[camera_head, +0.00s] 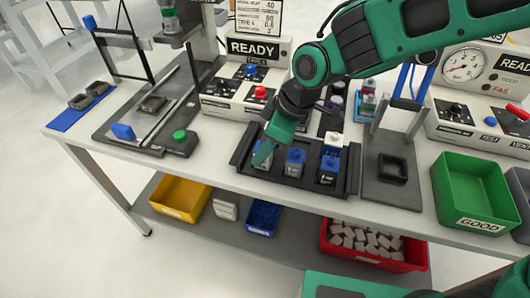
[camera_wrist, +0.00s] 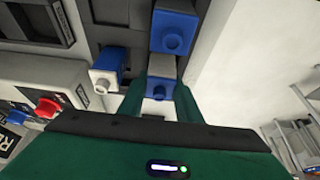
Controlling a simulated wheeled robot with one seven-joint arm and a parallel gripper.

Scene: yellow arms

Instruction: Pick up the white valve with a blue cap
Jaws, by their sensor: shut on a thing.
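A dark tray (camera_head: 236,160) on the workbench holds several small valves. My green gripper (camera_head: 266,148) reaches down over the tray's left end and is shut on the leftmost valve (camera_head: 261,160), a pale body with a blue top. A third blue-topped valve (camera_head: 328,169) stands farther right. A white-topped valve with a blue body (camera_head: 333,142) is behind it.
A white-fronted valve with blue (camera_wrist: 104,72) stands near the fingers in the wrist view. A READY panel (camera_head: 253,50) with a red button is behind the tray. A black fixture (camera_head: 392,170) and a green GOOD bin (camera_head: 480,190) stand to the right. Bins sit on the lower shelf.

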